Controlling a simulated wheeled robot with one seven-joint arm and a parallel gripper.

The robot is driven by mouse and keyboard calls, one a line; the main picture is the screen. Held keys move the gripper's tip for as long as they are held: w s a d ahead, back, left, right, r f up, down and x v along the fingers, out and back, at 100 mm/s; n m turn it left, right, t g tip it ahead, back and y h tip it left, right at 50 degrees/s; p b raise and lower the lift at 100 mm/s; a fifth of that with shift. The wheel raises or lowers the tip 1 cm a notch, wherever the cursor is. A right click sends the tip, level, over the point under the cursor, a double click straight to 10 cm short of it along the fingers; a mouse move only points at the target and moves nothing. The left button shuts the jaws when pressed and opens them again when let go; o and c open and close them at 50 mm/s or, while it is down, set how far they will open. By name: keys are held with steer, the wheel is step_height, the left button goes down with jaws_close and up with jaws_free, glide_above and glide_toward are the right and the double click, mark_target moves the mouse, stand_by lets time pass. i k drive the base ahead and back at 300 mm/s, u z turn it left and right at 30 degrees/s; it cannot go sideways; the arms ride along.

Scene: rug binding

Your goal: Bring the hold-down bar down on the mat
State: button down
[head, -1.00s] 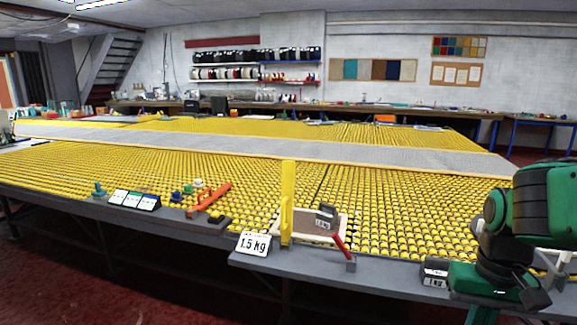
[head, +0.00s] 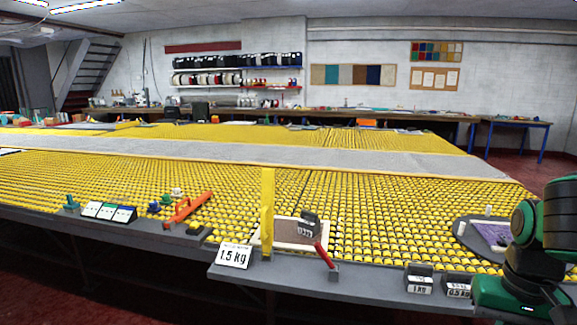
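A tall yellow bar (head: 267,205) stands upright at the left side of a small brown mat (head: 288,231) in a pale frame; it looks like the hold-down bar in its raised position. A dark weight block (head: 309,222) stands at the mat's far right part. A red lever (head: 324,255) slants up from a grey block at the frame's front right corner. My green arm shows at the right edge, well apart from the bar; my gripper is out of view.
Two weights marked 1 KG (head: 419,279) and 0.5 KG (head: 458,286) stand on the front ledge, close to my arm. A purple piece (head: 494,234) lies on a dark rounded board at right. An orange tool (head: 188,208) lies at left. Yellow rollers cover the table.

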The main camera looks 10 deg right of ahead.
mark_target(267, 214)
steer(key=z, duration=0.1)
steer(key=i, duration=1)
steer(key=u, duration=0.05)
